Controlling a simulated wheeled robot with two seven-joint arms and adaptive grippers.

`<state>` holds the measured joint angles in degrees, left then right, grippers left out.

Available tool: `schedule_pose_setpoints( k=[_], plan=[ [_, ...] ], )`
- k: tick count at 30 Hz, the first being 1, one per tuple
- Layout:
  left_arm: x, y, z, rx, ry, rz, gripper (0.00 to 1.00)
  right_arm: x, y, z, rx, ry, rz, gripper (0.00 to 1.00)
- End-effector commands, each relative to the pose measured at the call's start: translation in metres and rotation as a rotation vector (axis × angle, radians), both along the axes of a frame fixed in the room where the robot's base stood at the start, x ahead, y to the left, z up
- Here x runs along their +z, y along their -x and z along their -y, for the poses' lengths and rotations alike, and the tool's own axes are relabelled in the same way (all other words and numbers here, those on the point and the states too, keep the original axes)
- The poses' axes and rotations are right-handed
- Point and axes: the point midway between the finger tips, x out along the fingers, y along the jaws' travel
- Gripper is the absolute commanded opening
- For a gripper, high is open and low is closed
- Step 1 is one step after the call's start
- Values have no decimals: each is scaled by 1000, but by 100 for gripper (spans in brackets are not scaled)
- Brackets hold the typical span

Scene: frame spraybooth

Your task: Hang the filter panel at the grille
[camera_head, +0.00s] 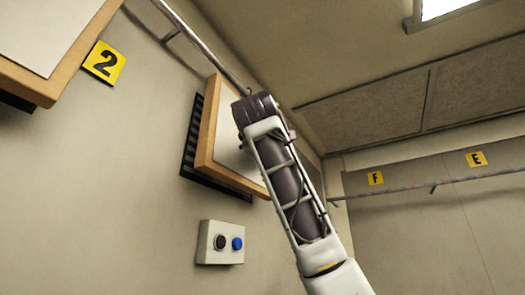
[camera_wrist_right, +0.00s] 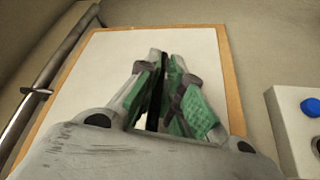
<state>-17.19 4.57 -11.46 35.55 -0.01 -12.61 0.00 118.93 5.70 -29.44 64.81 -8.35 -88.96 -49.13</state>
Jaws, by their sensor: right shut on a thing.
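The filter panel (camera_head: 220,146), a white face in a wooden frame, stands in front of the dark slatted grille (camera_head: 190,143) on the left wall. The grille shows past its left and lower edges; I cannot tell if the panel touches it. In the right wrist view the panel (camera_wrist_right: 92,75) fills most of the picture, with my right gripper (camera_wrist_right: 167,60) in front of it. Its green-padded fingers are close together around a thin dark part at the panel's face, probably its handle. In the head view my right arm hides the fingers. My left gripper is not in view.
A metal rail (camera_head: 208,53) runs above the panel and shows at the left in the wrist view (camera_wrist_right: 47,85). A button box (camera_head: 220,242) is below. Another wood-framed panel (camera_head: 40,45) is at upper left by a yellow "2" sign (camera_head: 104,63). Another rail (camera_head: 400,190) is at right.

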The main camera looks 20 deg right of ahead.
Motion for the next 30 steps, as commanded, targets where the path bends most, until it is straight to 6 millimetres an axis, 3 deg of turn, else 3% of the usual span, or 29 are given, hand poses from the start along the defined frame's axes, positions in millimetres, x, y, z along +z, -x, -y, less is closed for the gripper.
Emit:
schedule_pose_setpoints(
  k=[18, 19, 24, 30],
  plan=[
    [-7, 0, 0, 0, 0, 0, 34, -7, 1, 0, 0, 0, 2, 0],
    [-7, 0, 0, 0, 0, 0, 34, -7, 1, 0, 0, 0, 2, 10],
    [-7, 0, 0, 0, 0, 0, 34, -7, 1, 0, 0, 0, 2, 32],
    [-7, 0, 0, 0, 0, 0, 34, -7, 1, 0, 1, 1, 1, 34]
  ],
)
